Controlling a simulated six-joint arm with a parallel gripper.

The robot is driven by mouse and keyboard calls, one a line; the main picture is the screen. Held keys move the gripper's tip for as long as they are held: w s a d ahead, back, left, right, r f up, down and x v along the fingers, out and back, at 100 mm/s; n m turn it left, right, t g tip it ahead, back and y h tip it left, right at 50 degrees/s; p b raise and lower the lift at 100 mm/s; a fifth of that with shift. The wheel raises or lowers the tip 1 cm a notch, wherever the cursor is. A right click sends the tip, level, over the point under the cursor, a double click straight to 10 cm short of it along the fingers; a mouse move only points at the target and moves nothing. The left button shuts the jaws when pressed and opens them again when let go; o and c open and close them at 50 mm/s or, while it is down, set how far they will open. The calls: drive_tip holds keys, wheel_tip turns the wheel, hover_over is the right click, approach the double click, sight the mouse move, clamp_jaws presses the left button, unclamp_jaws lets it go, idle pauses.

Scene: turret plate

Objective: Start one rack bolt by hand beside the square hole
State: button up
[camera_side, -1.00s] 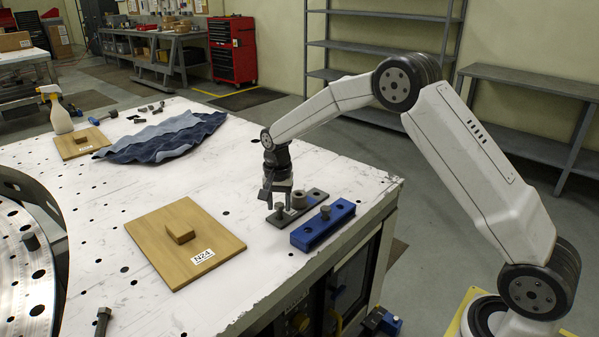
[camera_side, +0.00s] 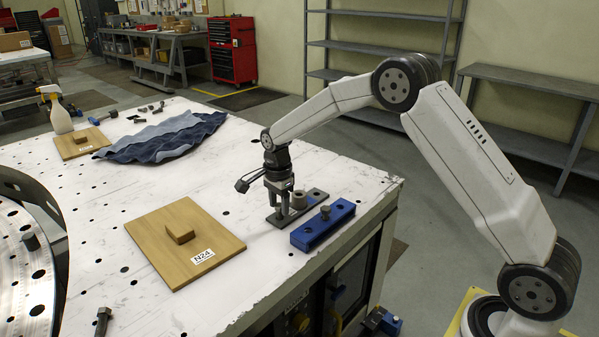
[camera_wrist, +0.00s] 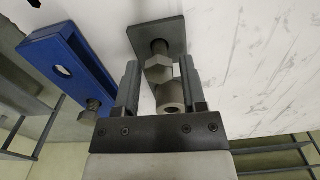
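The dark flat plate (camera_side: 317,195) lies near the table's right edge and also shows in the wrist view (camera_wrist: 146,31). A hex-headed bolt (camera_wrist: 158,68) stands upright on it, beside a grey round collar (camera_side: 299,200), which appears in the wrist view (camera_wrist: 171,98). My gripper (camera_side: 281,208) points down over the bolt. Its fingers stand apart on either side of the bolt head, with gaps visible in the wrist view (camera_wrist: 159,70). The blue rack (camera_side: 338,215) lies parallel to the plate, with another bolt (camera_side: 325,211) standing in it. I cannot make out a square hole.
A wooden board (camera_side: 150,238) with a small block and an N24 label lies left of the plate. A large round metal disc (camera_side: 20,270) is at the far left. Blue cloth (camera_side: 165,140) and a spray bottle (camera_side: 57,112) are farther back.

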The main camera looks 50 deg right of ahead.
drive_tip(key=o, duration=0.6)
drive_tip(key=shift+c, duration=0.2)
drive_tip(key=shift+r, duration=0.1)
drive_tip(key=shift+r, duration=3.45)
drive_tip(key=s+n, duration=0.3)
drive_tip(key=s+a+f+n, duration=0.1)
drive_tip(key=s+n, duration=0.2)
drive_tip(key=s, duration=0.1)
drive_tip(key=s+a+n+t, duration=0.1)
drive_tip(key=s+n, duration=0.2)
drive_tip(key=s, duration=0.1)
drive_tip(key=shift+a+f, duration=0.2)
drive_tip(key=s+a+f+n+t, duration=0.1)
drive_tip(key=s+f+n, duration=0.2)
drive_tip(key=s+n, duration=0.7)
drive_tip(key=s, duration=0.4)
drive_tip(key=shift+s+a+t, duration=0.2)
drive_tip(key=shift+a+t, duration=0.1)
